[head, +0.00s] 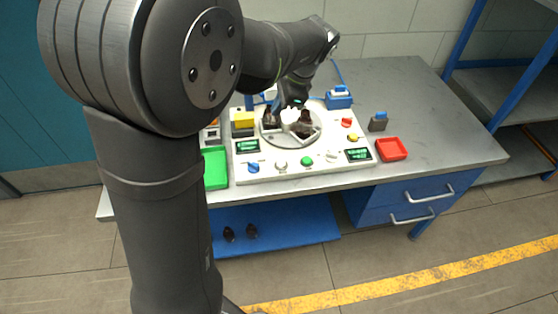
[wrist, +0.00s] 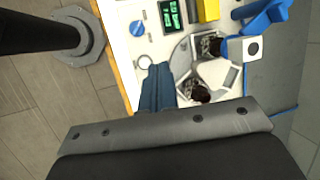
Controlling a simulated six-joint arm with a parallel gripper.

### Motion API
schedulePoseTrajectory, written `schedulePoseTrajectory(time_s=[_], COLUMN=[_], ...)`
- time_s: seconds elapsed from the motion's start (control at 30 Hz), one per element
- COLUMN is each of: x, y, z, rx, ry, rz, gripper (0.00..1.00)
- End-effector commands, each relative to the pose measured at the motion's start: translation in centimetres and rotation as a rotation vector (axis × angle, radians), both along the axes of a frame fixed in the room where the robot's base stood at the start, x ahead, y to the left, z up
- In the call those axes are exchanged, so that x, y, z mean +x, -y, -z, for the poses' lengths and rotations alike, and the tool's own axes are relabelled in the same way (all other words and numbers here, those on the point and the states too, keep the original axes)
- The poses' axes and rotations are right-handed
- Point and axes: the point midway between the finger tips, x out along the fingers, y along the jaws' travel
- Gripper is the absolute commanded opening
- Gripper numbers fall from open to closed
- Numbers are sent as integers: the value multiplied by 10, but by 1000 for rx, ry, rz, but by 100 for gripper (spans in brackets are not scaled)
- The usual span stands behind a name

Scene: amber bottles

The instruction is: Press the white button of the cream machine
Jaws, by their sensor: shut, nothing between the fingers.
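The cream machine (head: 240,176) is a pale panel on the grey bench, with a round turntable holding dark amber bottles (head: 270,118). Its white button (head: 281,165) is round with a darker ring, on the front edge between a blue knob (head: 253,168) and a green button (head: 306,160). In the wrist view the white button (wrist: 145,62) shows just beyond my gripper (wrist: 158,67). The gripper's dark blue fingers are together and empty, pointing at the panel. The gap between fingertips and button cannot be judged. In the head view the fingertips are not clear.
A green tray (head: 215,168) lies left of the panel and a red tray (head: 391,149) right of it. Red (head: 347,122) and yellow (head: 353,137) buttons sit on the panel's right. A yellow block (head: 242,118) stands at its back left. The bench's right side is clear.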

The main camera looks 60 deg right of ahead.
Motion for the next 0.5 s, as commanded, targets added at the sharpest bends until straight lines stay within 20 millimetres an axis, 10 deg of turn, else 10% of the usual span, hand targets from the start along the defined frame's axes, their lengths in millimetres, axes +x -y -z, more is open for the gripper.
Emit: schedulePoseTrajectory(time_s=[0.2, 0.5], x=[-10, -19], y=[0, 0], z=[60, 85], rx=[-21, -50], ry=[184, 253], rz=[95, 167], gripper=[0, 0])
